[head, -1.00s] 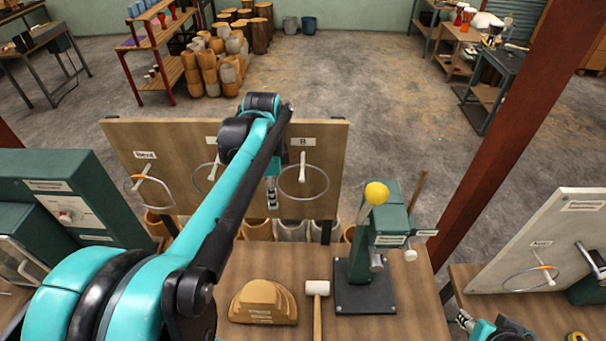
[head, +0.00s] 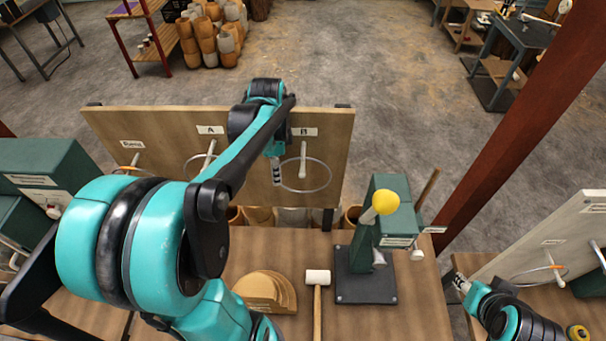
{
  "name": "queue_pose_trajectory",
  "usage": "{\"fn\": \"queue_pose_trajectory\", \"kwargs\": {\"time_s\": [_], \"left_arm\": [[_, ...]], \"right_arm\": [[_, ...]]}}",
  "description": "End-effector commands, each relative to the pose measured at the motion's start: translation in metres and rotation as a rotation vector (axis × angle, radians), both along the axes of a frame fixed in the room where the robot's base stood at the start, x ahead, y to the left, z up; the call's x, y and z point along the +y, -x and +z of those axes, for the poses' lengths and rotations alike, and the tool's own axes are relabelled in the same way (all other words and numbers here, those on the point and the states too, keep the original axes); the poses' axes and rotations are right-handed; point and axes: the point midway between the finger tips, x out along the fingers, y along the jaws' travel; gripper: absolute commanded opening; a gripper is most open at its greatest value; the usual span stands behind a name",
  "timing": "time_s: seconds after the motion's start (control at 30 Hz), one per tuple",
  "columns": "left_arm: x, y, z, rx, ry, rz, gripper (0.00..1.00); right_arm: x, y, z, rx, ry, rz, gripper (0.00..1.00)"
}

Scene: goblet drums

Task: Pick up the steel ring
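A thin steel-coloured ring (head: 304,192) hangs on the peg under label B on the upright wooden board (head: 338,150). Another thin ring (head: 186,163) hangs under label A, partly hidden by my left arm. A third ring with an orange part (head: 125,168) hangs at the board's left, mostly hidden. My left gripper (head: 277,175) points down at the left edge of ring B; I cannot tell whether it touches the ring or how far its fingers are apart. My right gripper (head: 460,283) is low at the right, away from the rings, its fingers too small to judge.
A green press with a yellow knob (head: 386,203), a mallet (head: 318,278) and stepped wooden half-discs (head: 264,290) stand on the bench. A pale board (head: 575,240) at the right holds another ring (head: 537,282). A red post (head: 510,130) rises behind my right arm.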

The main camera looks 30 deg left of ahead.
Motion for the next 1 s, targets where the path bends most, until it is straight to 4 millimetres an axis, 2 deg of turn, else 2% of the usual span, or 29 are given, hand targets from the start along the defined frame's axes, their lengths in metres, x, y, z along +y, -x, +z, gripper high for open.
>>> {"fn": "queue_pose_trajectory", "kwargs": {"time_s": [0.1,0.2,0.43,0.53,0.57,1.0], "left_arm": [[0.000,-0.001,-0.016,0.000,0.000,0.000,0.29],[0.000,0.000,-0.023,0.000,0.000,0.000,0.29],[0.000,0.000,-0.024,0.000,0.000,0.000,0.29],[0.000,0.000,-0.024,0.000,0.000,0.000,0.03],[0.000,0.000,-0.024,0.000,0.000,0.000,0.00],[0.000,0.000,-0.024,0.000,0.000,0.000,0.00]], "right_arm": [[0.000,0.000,0.001,0.000,0.000,0.000,0.40],[0.000,0.000,0.001,0.000,0.000,0.000,0.40],[0.000,0.000,0.001,0.000,0.000,0.000,0.40],[0.000,0.000,0.001,0.000,0.000,0.000,0.40],[0.000,0.000,0.001,0.000,0.000,0.000,0.40],[0.000,0.000,0.001,0.000,0.000,0.000,0.40]]}}
